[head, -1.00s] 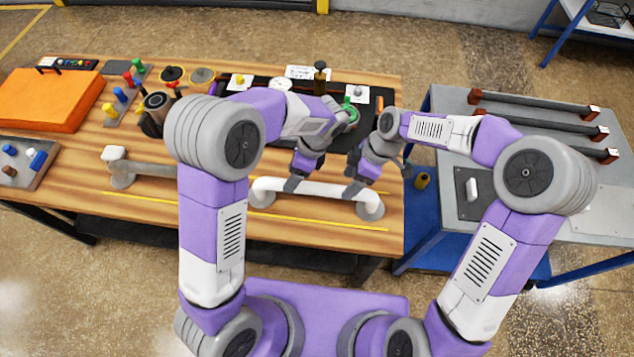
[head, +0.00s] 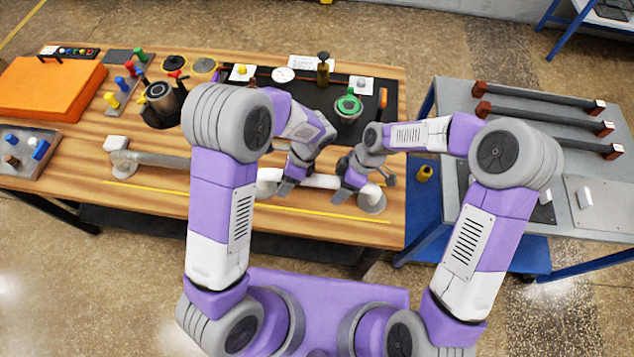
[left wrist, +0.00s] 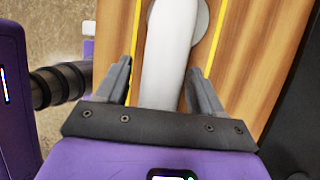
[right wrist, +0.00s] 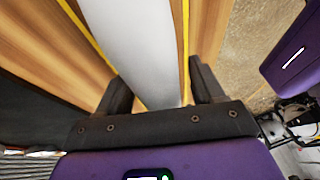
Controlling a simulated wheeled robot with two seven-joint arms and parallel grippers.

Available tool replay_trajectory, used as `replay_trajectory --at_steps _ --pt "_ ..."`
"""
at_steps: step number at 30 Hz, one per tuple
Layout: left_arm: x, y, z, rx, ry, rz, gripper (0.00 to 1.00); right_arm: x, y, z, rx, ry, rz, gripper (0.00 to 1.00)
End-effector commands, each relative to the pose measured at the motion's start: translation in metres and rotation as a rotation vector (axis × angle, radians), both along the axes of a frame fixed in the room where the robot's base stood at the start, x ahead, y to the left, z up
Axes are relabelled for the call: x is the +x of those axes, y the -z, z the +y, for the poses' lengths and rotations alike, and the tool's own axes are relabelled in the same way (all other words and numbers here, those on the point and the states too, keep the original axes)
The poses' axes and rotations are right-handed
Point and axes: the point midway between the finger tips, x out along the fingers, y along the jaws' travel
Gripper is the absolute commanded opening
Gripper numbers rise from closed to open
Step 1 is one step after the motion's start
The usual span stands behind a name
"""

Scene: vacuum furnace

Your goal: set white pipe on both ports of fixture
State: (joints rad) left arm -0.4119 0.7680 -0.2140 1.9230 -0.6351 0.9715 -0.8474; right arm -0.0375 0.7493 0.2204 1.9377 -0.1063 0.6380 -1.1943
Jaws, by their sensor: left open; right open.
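The white pipe (head: 323,181) lies left to right near the front of the wooden table, with a bent end at each side; its right end (head: 372,199) meets a grey round foot. My left gripper (head: 284,188) is over the left part of the pipe, and my right gripper (head: 342,196) is over the right part. In the left wrist view the pipe (left wrist: 168,55) runs between open fingers, with a grey disc at its far end. In the right wrist view the pipe (right wrist: 135,45) also runs between open fingers. Whether the pipe sits on ports cannot be told.
A grey pipe piece with a white block (head: 116,143) stands to the left. A black mat with a green-ringed part (head: 348,106) and a dark bottle (head: 323,70) is behind. A grey side table (head: 480,95) with dark bars stands right, beyond a gap.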

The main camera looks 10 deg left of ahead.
Motion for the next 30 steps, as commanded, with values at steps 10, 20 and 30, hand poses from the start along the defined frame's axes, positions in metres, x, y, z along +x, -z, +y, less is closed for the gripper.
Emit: replay_trajectory --at_steps 10,20,30 --pt "-0.0007 0.0026 0.0013 0.0 0.0 0.001 0.64 -0.0004 0.0026 0.0011 0.0 0.0 -0.001 0.64" --pt "-0.0007 0.0024 0.0013 0.0 0.0 0.0 0.14 -0.0003 0.0024 0.001 0.0 0.0 -0.001 0.14" --pt "-0.0006 0.0024 0.0012 0.0 0.0 0.0 0.0 -0.0002 0.0022 0.0009 0.0 0.0 -0.001 0.0"
